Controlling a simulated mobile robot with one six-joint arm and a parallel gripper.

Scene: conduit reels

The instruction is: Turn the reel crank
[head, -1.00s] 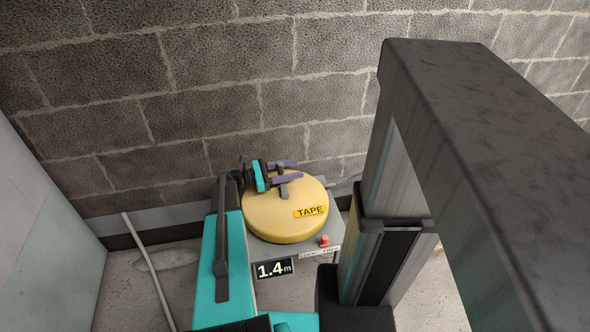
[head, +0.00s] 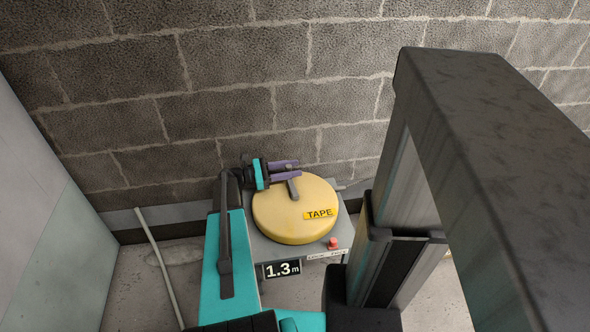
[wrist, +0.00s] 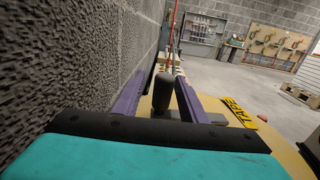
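A round yellow reel (head: 285,220) with a yellow TAPE label (head: 321,214) sits on a grey stand (head: 265,245) by the wall. A short dark crank arm (head: 292,188) lies on its top. My gripper (head: 299,168) reaches in from the left over the reel's far side, its two purple fingers around the crank end. In the wrist view, the dark upright crank handle (wrist: 163,92) stands between the fingers (wrist: 162,77), with visible gaps on both sides. The gripper is open. A dark display (head: 282,269) on the stand's front reads 1.3 m.
A red button (head: 333,243) is at the stand's front right corner. A block wall (head: 220,100) runs close behind the reel and beside the gripper. The wrist view shows open floor (wrist: 240,85) beyond.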

